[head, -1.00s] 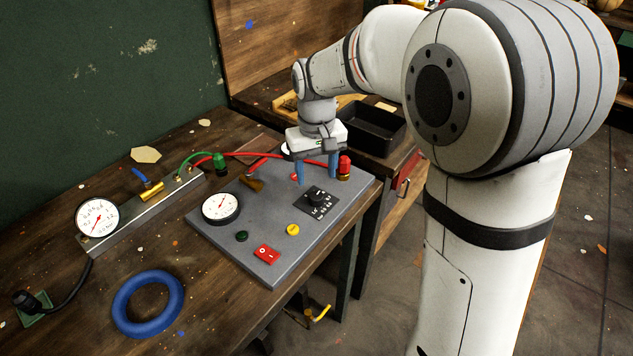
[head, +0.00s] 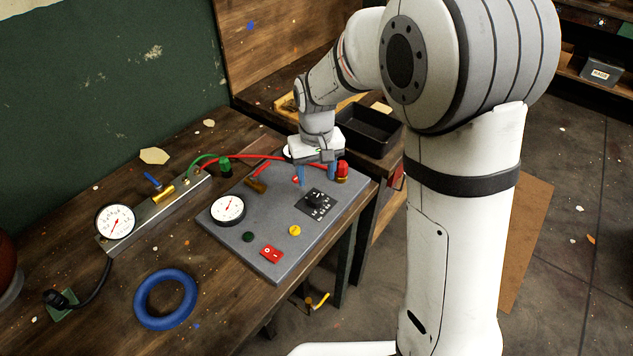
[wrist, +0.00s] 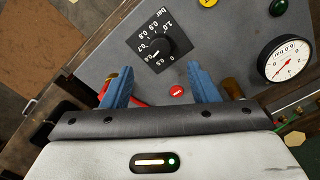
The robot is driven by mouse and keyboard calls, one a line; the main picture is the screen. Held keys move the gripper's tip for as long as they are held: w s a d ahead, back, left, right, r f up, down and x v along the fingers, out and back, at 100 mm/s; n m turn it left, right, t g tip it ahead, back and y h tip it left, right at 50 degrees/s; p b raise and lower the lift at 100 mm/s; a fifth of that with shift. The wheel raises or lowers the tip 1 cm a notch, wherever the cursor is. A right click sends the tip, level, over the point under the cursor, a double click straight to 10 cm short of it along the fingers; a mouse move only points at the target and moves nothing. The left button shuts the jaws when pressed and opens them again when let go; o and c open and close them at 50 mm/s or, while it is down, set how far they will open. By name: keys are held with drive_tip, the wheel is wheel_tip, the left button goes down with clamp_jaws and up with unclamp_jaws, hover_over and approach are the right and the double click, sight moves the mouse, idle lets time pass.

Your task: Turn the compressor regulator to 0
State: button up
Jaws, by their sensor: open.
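The regulator is a black knob (head: 318,199) on a dark square plate (head: 309,208) with white numbers, set in the grey panel (head: 274,262). In the wrist view the knob (wrist: 152,47) lies ahead of and between my fingers, with a scale from 0 to 1.0 bar around it. A pale mark on the knob points toward the lower left, near 0.6. My gripper (head: 315,180) is over the panel's back right part, just behind the knob. Its blue fingers (wrist: 161,80) are apart with nothing between them. They do not touch the knob.
The panel bears a round gauge (head: 227,210), a yellow button (head: 295,230), a green button (head: 248,237), a red switch (head: 272,254) and a red fitting (head: 342,170). A red hose (head: 262,157) runs behind. A blue ring (head: 166,299) lies on the bench. A black tray (head: 370,130) stands behind.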

sight(316, 198)
wheel_tip(316, 198, down, 8)
drive_tip(key=shift+r, duration=0.1)
drive_tip(key=shift+c, duration=0.3)
drive_tip(key=c, duration=0.9)
